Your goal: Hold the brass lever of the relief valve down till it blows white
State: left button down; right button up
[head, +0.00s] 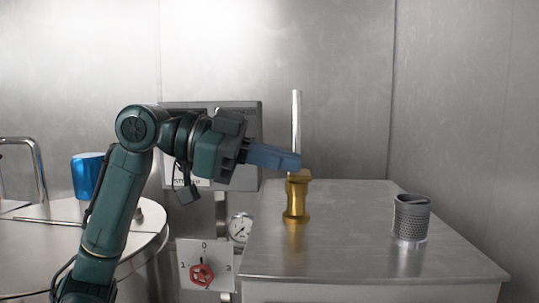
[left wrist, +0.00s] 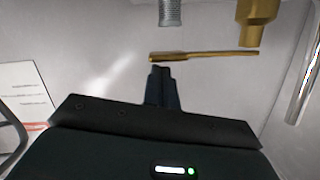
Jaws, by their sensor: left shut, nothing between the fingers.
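The brass relief valve (head: 296,207) stands upright on the steel cabinet top, with a tall silver pipe (head: 296,125) rising behind its head. In the left wrist view its brass body (left wrist: 258,22) is at the upper right. The flat brass lever (left wrist: 205,55) lies across that view. My left gripper (head: 298,162) is shut and empty, its blue fingers pointing right at the valve's head. In the left wrist view the fingertips (left wrist: 162,70) are just below the lever's left end. I cannot tell whether they touch it. The gripper hides most of the lever in the head view.
A grey mesh cylinder (head: 411,218) stands on the cabinet top (head: 350,255) at the right. A grey panel (head: 250,120) is behind my left arm. A gauge (head: 240,228) and a red knob (head: 202,274) are below. A blue cup (head: 87,175) sits on a round steel vessel at the left.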

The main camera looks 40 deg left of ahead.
pick_arm(q)
jog(key=b+v, duration=0.3)
jog(key=v, duration=0.7)
jog(key=shift+r, duration=0.3)
pick_arm(e)
jog(key=shift+s+a+f, duration=0.1)
jog(key=shift+s+f, duration=0.1)
jog(key=shift+f, duration=0.1)
pick_arm(q)
jog(key=shift+s, duration=0.15)
